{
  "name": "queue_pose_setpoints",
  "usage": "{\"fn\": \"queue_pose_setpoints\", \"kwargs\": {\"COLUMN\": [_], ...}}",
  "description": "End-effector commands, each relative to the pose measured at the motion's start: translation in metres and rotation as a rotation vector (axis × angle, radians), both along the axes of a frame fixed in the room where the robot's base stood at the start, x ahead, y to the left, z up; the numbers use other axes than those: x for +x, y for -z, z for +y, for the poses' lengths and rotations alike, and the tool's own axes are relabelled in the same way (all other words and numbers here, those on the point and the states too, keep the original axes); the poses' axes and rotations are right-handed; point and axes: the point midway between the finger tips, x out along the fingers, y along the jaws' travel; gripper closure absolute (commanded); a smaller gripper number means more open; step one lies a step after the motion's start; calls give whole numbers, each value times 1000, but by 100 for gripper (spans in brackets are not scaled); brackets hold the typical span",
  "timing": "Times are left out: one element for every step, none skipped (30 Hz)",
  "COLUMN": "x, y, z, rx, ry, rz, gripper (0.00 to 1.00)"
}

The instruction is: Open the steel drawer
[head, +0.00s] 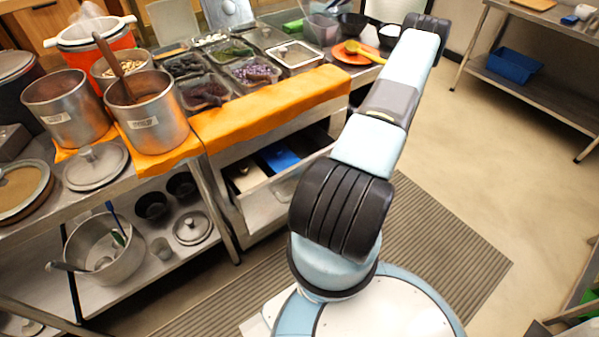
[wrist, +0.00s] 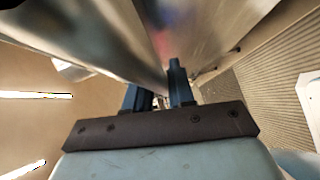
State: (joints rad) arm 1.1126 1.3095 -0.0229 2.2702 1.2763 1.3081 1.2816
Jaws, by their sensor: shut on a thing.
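The steel drawer (head: 262,207) is under the counter, left of my arm in the head view. It stands partly open, with its inside showing from above. In the wrist view a shiny steel panel (wrist: 95,35) fills the upper part, close in front of my gripper (wrist: 158,88). My gripper's two dark blue fingers reach to the steel edge and are shut on the drawer's front part. The exact grip point is hidden by the fingers and the panel. In the head view my arm hides the gripper and the drawer's right end.
A blue item (head: 279,156) and a cream item (head: 245,176) lie in the drawer. Orange cloth (head: 270,108) covers the counter's front edge above it. Steel pots (head: 155,115) and topping trays (head: 253,72) crowd the counter. Floor to the right is clear.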

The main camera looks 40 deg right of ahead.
Motion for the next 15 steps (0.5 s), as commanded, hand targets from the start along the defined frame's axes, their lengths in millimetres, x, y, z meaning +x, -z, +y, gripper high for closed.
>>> {"fn": "queue_pose_setpoints", "kwargs": {"x": [-16,-25,-36,-44,-52,-63,-70,-78,-87,-94,-101,-109,-115,-121,-127], "y": [3,3,3,3,3,3,3,3,3,3,3,3,3,3,3], "z": [-1,-1,-1,-1,-2,-2,-3,-3,-3,-3,-3,-3,-3,-4,-4], "rx": [-2,-1,-2,-1,-2,-3,-2,-2,-3,-2,-2,-3,-3,-3,-3], "ry": [3,3,3,2,3,2,3,1,2,1,1,1,-1,-1,-1], "rz": [11,11,11,11,11,9,10,10,11,10,10,11,8,10,10], "gripper": [100,100,100,100,100,100,100,100,100,100,100,100,100,100,100]}}
